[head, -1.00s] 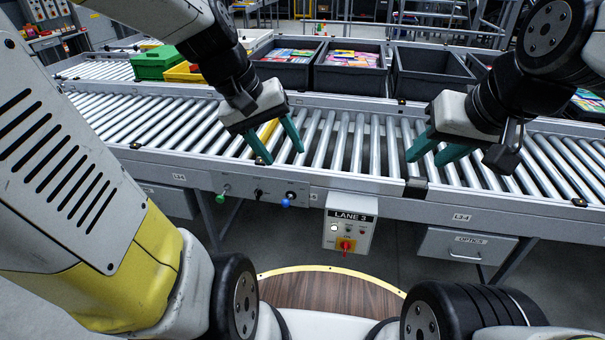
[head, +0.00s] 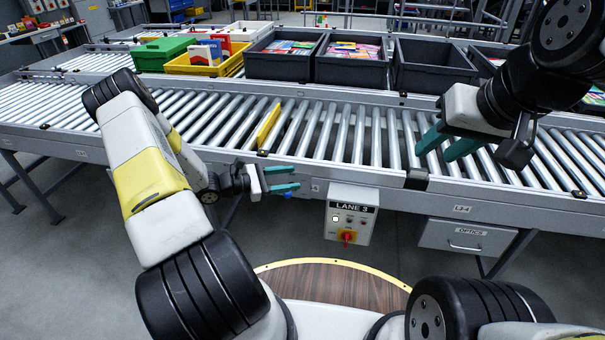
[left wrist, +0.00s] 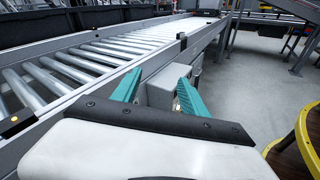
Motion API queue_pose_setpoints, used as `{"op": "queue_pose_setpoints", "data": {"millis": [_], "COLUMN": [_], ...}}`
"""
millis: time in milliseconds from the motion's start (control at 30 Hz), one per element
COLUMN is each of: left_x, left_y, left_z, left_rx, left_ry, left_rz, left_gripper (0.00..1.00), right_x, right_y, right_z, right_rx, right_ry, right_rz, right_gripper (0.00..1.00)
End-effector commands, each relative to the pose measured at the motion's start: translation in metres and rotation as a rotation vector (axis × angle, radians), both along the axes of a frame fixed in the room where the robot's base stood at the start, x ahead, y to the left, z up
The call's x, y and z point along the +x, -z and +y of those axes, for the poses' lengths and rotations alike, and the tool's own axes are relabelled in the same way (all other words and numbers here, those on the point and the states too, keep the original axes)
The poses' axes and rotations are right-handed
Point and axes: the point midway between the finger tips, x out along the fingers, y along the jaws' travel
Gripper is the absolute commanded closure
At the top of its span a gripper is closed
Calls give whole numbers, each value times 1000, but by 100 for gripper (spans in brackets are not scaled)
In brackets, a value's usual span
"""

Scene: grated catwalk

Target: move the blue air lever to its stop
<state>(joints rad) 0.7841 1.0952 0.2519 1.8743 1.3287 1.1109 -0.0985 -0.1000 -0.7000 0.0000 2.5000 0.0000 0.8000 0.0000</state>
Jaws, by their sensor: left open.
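The blue air lever shows as a small blue knob (head: 288,195) on the front rail of the conveyor, left of the LANE 3 box. It is mostly hidden behind my left gripper (head: 297,178). My left gripper is open, its teal fingers pointing right in front of the rail, just over the knob in the picture. I cannot tell whether they touch it. In the left wrist view the fingers (left wrist: 158,88) are spread apart with a grey box beyond them; I cannot make out the lever there. My right gripper (head: 434,155) is open and empty above the rollers at right.
The LANE 3 control box (head: 349,217) with a red and yellow switch hangs below the rail, right of my left gripper. A yellow bar (head: 269,127) lies across the rollers. An OPTICS drawer (head: 466,237) is at lower right. Dark bins (head: 432,72) stand behind.

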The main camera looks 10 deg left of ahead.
Motion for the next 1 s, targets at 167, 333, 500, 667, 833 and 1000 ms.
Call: {"op": "queue_pose_setpoints", "data": {"millis": [167,333,500,667,833,1000], "left_x": [10,11,14,29,52,68], "left_y": [70,106,117,118,117,118], "left_z": [31,47,50,37,20,9], "left_rx": [-203,-300,-331,-331,-329,-330], "left_ry": [-254,-392,-437,-434,-435,-435], "left_rz": [103,152,166,167,166,167], "left_gripper": [48,48,48,48,48,48], "right_x": [0,0,0,0,0,0], "right_y": [0,0,0,0,0,0], "right_z": [0,0,0,0,0,0], "right_rx": [0,0,0,0,0,0], "right_ry": [0,0,0,0,0,0], "right_rz": [0,0,0,0,0,0], "right_gripper": [64,64,64,64,64,64]}}
